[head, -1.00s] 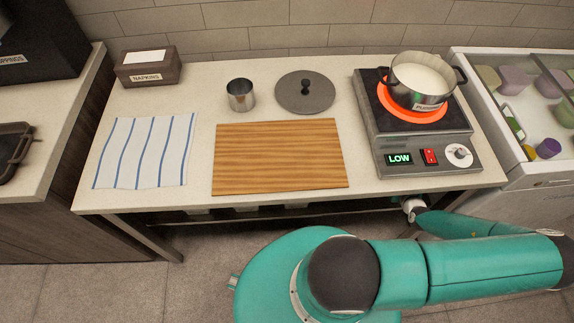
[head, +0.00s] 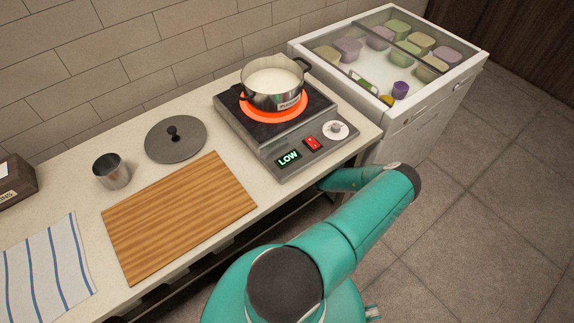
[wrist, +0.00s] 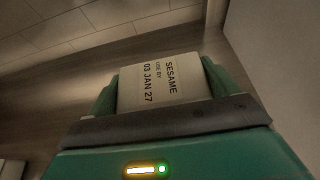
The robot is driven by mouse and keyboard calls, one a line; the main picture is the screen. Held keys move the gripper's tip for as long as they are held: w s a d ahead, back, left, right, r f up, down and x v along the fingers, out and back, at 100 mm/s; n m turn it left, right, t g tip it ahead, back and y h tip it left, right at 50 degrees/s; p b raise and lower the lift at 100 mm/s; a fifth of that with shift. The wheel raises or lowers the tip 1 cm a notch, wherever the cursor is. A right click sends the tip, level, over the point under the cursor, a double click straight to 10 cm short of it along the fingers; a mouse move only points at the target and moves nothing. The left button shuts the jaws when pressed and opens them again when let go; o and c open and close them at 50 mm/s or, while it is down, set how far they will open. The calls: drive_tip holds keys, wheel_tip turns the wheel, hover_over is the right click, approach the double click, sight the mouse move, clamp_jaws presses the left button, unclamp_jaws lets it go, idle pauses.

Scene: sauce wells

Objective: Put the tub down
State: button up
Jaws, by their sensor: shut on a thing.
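The tub shows in the wrist view as a pale block (wrist: 161,84) with a label reading "SESAME, USE BY 03 JAN 27". My gripper (wrist: 160,90) is shut on it, with one green finger on each side. In the head view my arm is folded low in front of the counter. My gripper and the tub are not visible there.
A glass-topped chest (head: 455,75) with several tubs stands right.

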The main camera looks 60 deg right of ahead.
drive_tip(key=w+d+f, duration=0.2)
drive_tip(key=f, duration=0.1)
drive_tip(key=shift+w+d+f, duration=0.1)
drive_tip(key=shift+d+f, duration=0.05)
drive_tip(key=shift+f, duration=0.15)
drive_tip(key=shift+d+f, duration=0.1)
drive_tip(key=shift+f, duration=1.55)
drive_tip(key=o, duration=1)
drive_tip(key=shift+f, duration=0.15)
drive_tip(key=shift+r, duration=0.2)
drive_tip(key=v, duration=1.2)
